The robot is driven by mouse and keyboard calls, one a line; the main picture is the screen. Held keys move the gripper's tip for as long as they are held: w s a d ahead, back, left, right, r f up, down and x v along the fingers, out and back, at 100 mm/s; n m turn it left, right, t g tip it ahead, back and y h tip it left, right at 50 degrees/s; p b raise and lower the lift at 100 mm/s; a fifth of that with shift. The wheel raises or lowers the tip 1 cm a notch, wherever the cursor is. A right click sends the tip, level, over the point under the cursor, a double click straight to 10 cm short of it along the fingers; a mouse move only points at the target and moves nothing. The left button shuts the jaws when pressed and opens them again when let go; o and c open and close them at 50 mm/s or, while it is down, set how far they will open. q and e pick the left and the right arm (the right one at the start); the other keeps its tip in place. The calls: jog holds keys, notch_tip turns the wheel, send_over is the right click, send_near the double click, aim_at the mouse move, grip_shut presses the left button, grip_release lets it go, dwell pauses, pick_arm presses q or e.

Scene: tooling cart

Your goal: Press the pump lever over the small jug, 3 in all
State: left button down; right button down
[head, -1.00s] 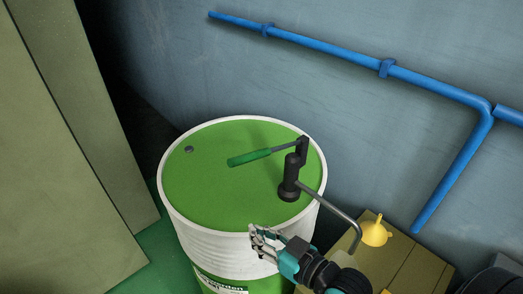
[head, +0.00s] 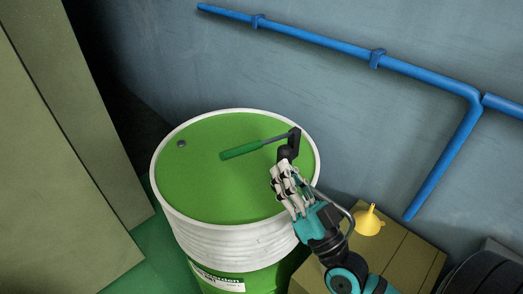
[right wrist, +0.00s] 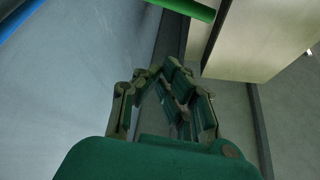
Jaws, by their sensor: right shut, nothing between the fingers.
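The pump lever has a green grip (head: 241,152) and reaches left over the green drum lid, joined to the dark pump head (head: 294,141). My right gripper (head: 277,178) is shut and empty, in front of the pump body and hiding much of it. It is below and right of the green grip and does not hold it. In the right wrist view the fingers (right wrist: 164,76) come together, with the green grip (right wrist: 190,8) beyond them at the top edge. The grey spout (head: 345,213) shows partly behind my wrist. The small jug is not in view. My left gripper is not in view.
The green-and-white drum (head: 180,214) fills the middle. A yellow funnel (head: 368,222) stands on an olive box (head: 408,252) at the right. A blue pipe (head: 330,46) runs along the wall. An olive cabinet (head: 88,130) stands at the left.

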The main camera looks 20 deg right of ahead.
jog(key=p+x, duration=0.5)
jog(key=x, duration=0.5)
jog(key=f, duration=0.2)
jog(key=a+f, duration=0.1)
jog(key=shift+a+f+b, duration=0.2)
jog(key=shift+f+b, duration=0.15)
jog(key=shift+f, duration=0.05)
jog(key=shift+f, duration=0.1)
notch_tip(320, 180, down, 11)
jog(key=a+n+g+y+b, duration=0.1)
jog(key=n+g+y+b, duration=0.1)
jog(key=n+y+b, duration=0.5)
jog(key=shift+s+a+n+g+b, duration=0.3)
jog(key=shift+n+b, duration=0.85)
jog(key=shift+n, duration=0.95)
jog(key=shift+f, duration=0.1)
